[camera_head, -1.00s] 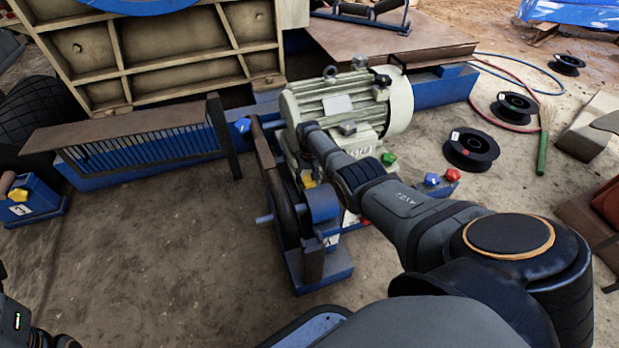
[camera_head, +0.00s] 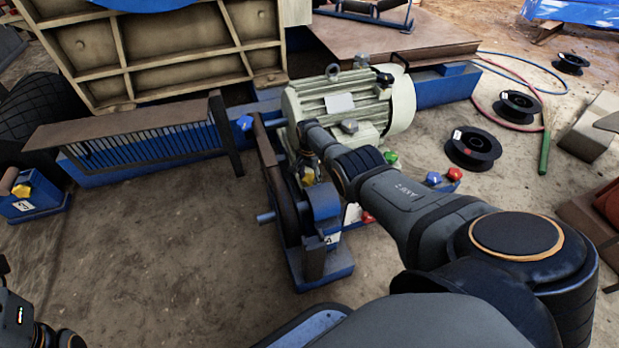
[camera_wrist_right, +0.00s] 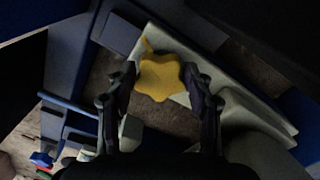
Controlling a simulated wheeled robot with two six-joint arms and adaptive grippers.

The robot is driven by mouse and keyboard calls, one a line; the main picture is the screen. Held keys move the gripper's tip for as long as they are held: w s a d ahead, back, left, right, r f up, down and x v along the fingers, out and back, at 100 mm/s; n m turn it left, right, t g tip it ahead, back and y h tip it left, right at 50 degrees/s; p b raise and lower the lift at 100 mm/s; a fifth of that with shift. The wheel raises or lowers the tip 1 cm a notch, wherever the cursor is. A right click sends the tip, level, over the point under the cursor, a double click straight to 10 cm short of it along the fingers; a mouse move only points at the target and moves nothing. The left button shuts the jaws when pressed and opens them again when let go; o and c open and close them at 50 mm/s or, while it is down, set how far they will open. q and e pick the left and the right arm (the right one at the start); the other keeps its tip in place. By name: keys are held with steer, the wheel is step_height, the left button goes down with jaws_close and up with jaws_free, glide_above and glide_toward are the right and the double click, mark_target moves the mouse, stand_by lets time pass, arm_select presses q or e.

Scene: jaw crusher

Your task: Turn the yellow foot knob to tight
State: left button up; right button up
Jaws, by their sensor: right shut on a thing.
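The yellow foot knob (camera_wrist_right: 160,77) is a lobed knob at the foot of the pale green motor (camera_head: 350,105). In the right wrist view it sits between the two dark fingers of my right gripper (camera_wrist_right: 160,92), which is shut on it. In the head view the knob (camera_head: 308,177) shows small and partly covered below my right gripper (camera_head: 306,166). I see no tight mark or pointer position clearly. Only a part of my left arm shows at the lower left; its fingers are not in view.
A blue belt frame (camera_head: 320,262) stands just in front of the knob. A brown slatted guard (camera_head: 130,125) is at the left. Black cable reels (camera_head: 472,148) lie at the right.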

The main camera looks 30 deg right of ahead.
mark_target(309, 179)
steer(key=shift+m, duration=0.7)
steer(key=o, duration=1.2)
steer(key=shift+w, duration=0.1)
steer(key=shift+d+r, duration=0.1)
steer(key=shift+r, duration=0.55)
step_height(309, 179, up, 11)
steer(key=shift+f, duration=0.15)
